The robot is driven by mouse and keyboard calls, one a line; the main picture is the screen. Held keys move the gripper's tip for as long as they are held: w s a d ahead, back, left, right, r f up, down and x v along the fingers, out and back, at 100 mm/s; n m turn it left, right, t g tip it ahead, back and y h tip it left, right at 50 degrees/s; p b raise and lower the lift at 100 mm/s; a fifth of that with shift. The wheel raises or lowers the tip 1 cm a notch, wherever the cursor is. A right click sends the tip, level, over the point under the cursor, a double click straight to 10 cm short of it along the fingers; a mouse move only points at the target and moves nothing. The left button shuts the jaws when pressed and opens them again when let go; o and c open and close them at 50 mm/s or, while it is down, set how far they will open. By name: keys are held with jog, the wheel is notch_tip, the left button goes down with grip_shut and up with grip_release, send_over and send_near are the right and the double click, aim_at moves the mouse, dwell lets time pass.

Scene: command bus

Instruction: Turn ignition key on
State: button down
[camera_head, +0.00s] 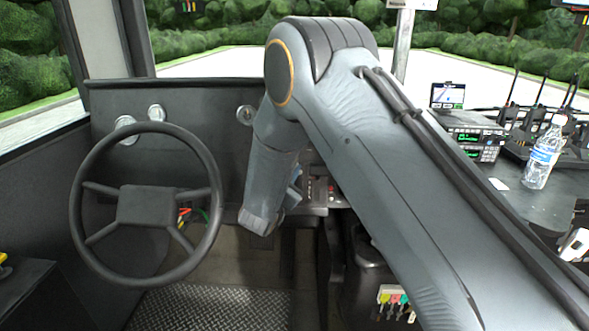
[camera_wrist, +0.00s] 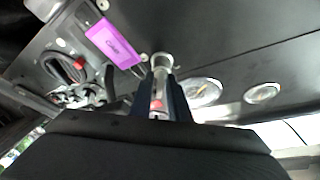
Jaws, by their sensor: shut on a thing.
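My gripper (camera_wrist: 162,100) shows in the wrist view at the dashboard panel, its dark fingers closed around a slim silver piece with a red spot, which looks like the ignition key (camera_wrist: 157,88). The piece runs up to a round silver fitting (camera_wrist: 162,60) on the panel. The fingers and the gripper body hide part of the key, so its turn angle cannot be told. A purple tag (camera_wrist: 113,42) with writing is beside the fitting on the left. In the head view my arm covers the key and most of the gripper.
A steering wheel (camera_head: 146,204) stands left of my arm. In the wrist view, a gauge (camera_wrist: 202,92) and a smaller round dial (camera_wrist: 262,93) are on the panel at right, with dark controls (camera_wrist: 68,70) at left. A water bottle (camera_head: 543,157) and radios (camera_head: 474,136) occupy the right desk.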

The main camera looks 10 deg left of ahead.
jog(key=c, duration=1.9)
grip_release()
jog(key=shift+s, duration=0.1)
jog(key=s, duration=0.2)
jog(key=s+a, duration=0.1)
jog(key=s, duration=0.4)
jog(key=shift+s+a, duration=0.2)
jog(key=shift+s, duration=0.1)
